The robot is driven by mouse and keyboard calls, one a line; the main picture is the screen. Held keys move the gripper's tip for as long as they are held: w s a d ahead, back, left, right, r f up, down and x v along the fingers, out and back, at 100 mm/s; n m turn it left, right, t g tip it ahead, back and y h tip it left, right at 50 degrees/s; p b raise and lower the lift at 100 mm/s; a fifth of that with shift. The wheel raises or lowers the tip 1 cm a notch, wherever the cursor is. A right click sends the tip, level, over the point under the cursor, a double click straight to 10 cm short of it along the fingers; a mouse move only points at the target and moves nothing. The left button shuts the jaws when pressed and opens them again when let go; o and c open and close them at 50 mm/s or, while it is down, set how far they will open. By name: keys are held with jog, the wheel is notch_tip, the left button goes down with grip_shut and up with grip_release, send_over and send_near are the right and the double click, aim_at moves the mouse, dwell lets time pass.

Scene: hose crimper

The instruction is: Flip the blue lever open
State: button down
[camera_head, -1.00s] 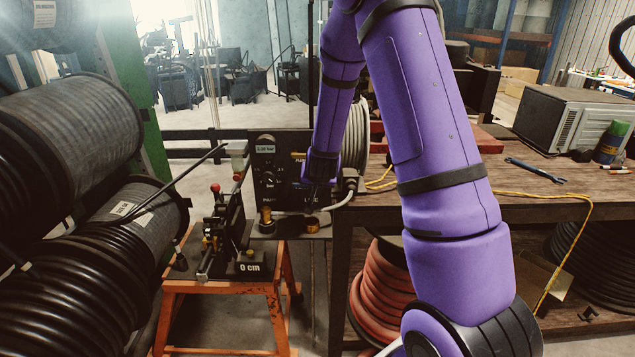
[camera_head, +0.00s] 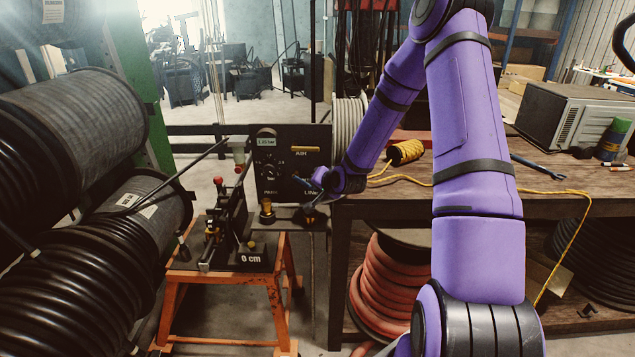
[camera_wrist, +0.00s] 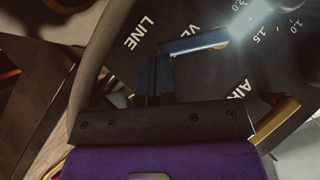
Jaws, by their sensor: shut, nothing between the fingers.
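In the head view the lever (camera_head: 303,182) is a small bluish bar at the panel's lower right. My gripper (camera_wrist: 154,72) is shut, with its dark fingers together and nothing held between them. Its tips are at or just beside the lever's left end; I cannot tell whether they touch. In the head view my gripper (camera_head: 322,181) is small and dark against the panel's right edge.
The panel (camera_head: 283,168) carries a gauge dial and a yellow AIR handle (camera_head: 305,149). Brass fittings (camera_head: 266,211) stand below it. The crimper (camera_head: 228,232) rests on an orange stand (camera_head: 222,290) to the left. A wooden bench (camera_head: 585,190) and a yellow cable are on the right.

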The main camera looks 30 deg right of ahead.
jog(key=f, duration=0.1)
jog(key=m+t+y, duration=0.1)
jog(key=f+m+t+y, duration=0.1)
jog(key=shift+w+a+f, duration=0.25)
jog(key=shift+a+f, duration=0.05)
jog(key=shift+a, duration=0.05)
jog(key=shift+w+a+f, duration=0.3)
jog(key=shift+a+f, duration=0.1)
jog(key=shift+f, duration=0.1)
jog(key=shift+a, duration=0.1)
jog(key=shift+r, duration=0.75)
